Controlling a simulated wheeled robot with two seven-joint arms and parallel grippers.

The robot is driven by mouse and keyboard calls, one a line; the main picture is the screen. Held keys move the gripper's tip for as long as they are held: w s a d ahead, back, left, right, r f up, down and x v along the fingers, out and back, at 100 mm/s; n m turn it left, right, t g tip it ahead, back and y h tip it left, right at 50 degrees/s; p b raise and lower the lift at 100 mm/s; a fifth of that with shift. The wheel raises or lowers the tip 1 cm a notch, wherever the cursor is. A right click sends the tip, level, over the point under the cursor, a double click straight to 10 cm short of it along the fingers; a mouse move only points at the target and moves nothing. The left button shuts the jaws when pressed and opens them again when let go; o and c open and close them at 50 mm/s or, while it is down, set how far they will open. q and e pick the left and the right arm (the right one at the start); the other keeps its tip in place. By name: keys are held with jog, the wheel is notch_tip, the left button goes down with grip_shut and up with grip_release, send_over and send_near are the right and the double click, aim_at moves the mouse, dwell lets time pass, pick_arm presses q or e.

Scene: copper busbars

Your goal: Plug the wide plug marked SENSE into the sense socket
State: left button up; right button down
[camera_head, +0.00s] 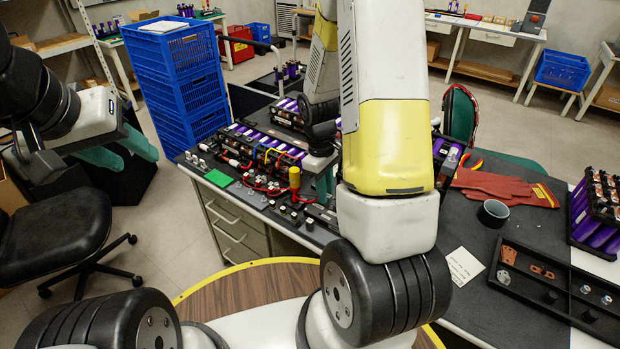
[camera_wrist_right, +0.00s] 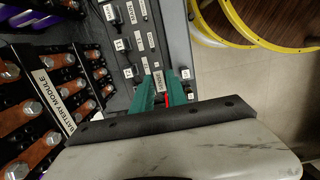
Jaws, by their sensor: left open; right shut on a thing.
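My right gripper (camera_wrist_right: 160,80) shows green fingers in the right wrist view, close together over the dark panel (camera_wrist_right: 124,72). It is shut on a small piece with red showing between the fingers (camera_wrist_right: 167,100); I take it for the wide SENSE plug, but its marking is too small to read surely. The panel carries white labels and small sockets; which is the sense socket I cannot tell. In the head view the right gripper (camera_head: 325,184) is mostly hidden behind my arm. My left gripper (camera_head: 120,150) is open and empty at the left, away from the bench.
A battery module (camera_head: 262,145) with purple cells and coloured leads lies on the bench; its copper busbars (camera_wrist_right: 62,92) show beside the panel. A green square (camera_head: 218,178) lies at the bench's left. Red gloves (camera_head: 490,185), a tape roll (camera_head: 493,213) and a black parts tray (camera_head: 550,290) lie right.

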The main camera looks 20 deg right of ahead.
jog(key=w+d, duration=0.2)
jog(key=w, duration=0.5)
jog(key=shift+w, duration=0.2)
jog(key=shift+d+f, duration=0.1)
jog(key=shift+f, duration=0.05)
jog(key=shift+f, duration=1.85)
jog(key=shift+f, duration=0.1)
jog(key=shift+f, duration=0.75)
jog(key=shift+f, duration=0.1)
jog(key=c, duration=1.2)
grip_release()
jog(key=shift+c, duration=0.2)
